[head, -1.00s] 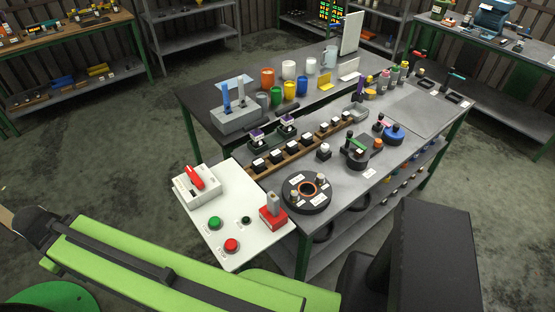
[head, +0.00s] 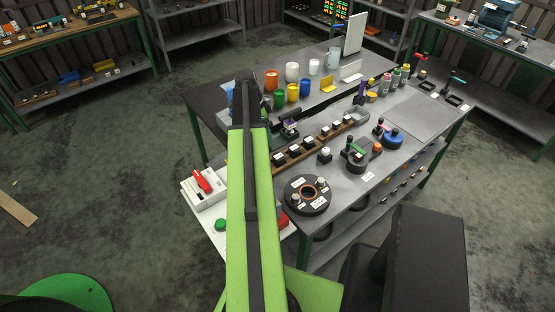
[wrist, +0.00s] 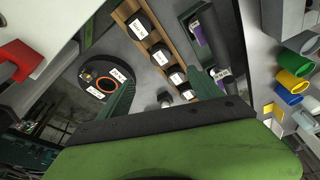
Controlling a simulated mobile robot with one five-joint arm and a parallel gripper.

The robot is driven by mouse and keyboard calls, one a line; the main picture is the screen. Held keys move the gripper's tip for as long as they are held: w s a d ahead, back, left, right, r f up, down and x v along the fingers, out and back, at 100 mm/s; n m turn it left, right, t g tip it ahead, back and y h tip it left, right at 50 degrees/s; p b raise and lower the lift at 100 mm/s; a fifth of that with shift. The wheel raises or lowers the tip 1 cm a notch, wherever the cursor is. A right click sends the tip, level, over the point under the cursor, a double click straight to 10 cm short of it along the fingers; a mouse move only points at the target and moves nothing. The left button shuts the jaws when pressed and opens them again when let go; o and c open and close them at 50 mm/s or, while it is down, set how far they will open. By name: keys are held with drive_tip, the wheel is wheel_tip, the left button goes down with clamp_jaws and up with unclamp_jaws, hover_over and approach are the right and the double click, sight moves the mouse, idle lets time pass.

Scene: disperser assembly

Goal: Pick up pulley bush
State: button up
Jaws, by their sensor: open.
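I cannot tell which part is the pulley bush, as the labels are too small to read. A round black fixture (head: 299,207) with an orange ring (head: 309,191) and small light-topped parts sits on the bench's near end. It also shows at left in the wrist view (wrist: 84,75). A lone white-topped black part (head: 324,156) stands on the bench between the fixture and a wooden rail (head: 315,145) of similar labelled blocks. My gripper (wrist: 163,75) is open and empty, its dark green fingers apart above the bench. In the head view my arm hides much of the gripper.
Coloured cups (head: 292,91) stand behind the rail. A white panel with a red-handled switch box (head: 203,184) and a green button (head: 220,225) lies at the near left, partly hidden by my arm. A clear grey area (head: 415,108) lies at the bench's right.

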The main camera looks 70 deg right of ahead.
drive_tip(key=b, duration=1.2)
approach(278, 156)
drive_tip(key=x, duration=0.5)
drive_tip(key=shift+s+f, duration=0.15)
drive_tip(key=shift+s, duration=0.05)
drive_tip(key=b+x, duration=0.5)
drive_tip(key=shift+w+f, duration=0.15)
drive_tip(key=shift+w, duration=0.05)
drive_tip(key=shift+r, duration=0.2)
drive_tip(key=shift+c, duration=0.3)
clamp_jaws()
